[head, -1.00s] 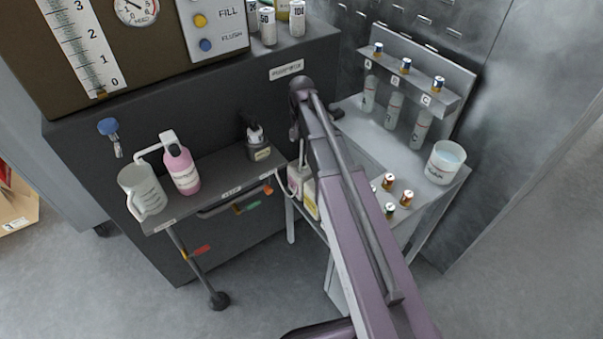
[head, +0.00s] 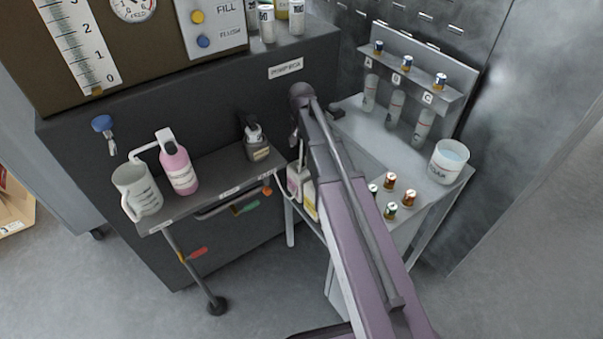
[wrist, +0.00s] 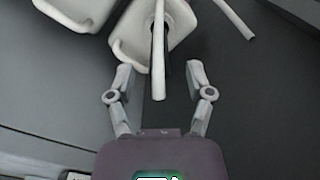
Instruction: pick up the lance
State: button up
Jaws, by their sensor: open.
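The lance, a pale rod (wrist: 158,55), rises from the dark opening of a white canister (wrist: 138,32) in the wrist view. My gripper (wrist: 160,76) is open, with one finger on each side of the rod's end; neither finger visibly touches it. In the head view a thin pale rod (head: 301,152) stands above the canisters (head: 308,192) between the cart and the side table. There my gripper (head: 295,138) is small and largely hidden by my arm, so its fingers cannot be made out.
The side table (head: 350,118) holds several vials, several small capped items and a white tub (head: 448,162).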

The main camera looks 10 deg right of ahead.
jog(key=shift+f+b, duration=1.35)
jog(key=shift+f, duration=0.3)
grip_shut()
